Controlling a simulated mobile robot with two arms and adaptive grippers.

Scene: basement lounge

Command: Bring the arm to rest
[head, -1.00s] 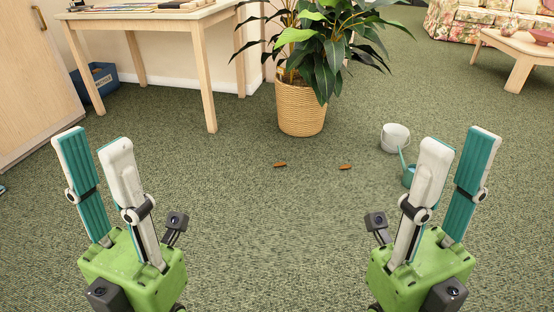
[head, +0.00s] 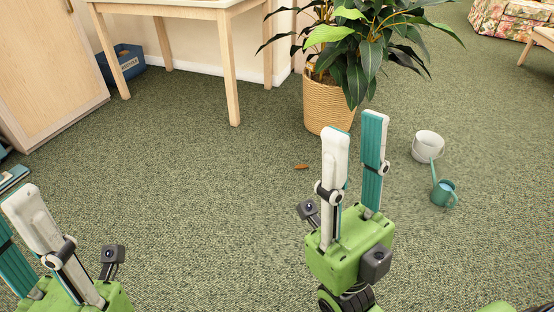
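My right gripper (head: 356,122) stands upright over the carpet right of the picture's middle. Its two fingers are apart with nothing between them. My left gripper (head: 12,210) is at the lower left, partly cut off by the picture edge. Its fingers are also apart, and I see nothing held. Most of both arms is out of view.
A potted plant (head: 329,106) stands behind my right gripper. A brown leaf (head: 301,166) lies on the carpet. A table (head: 229,70), blue bin (head: 124,64) and cabinet (head: 50,75) are left.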

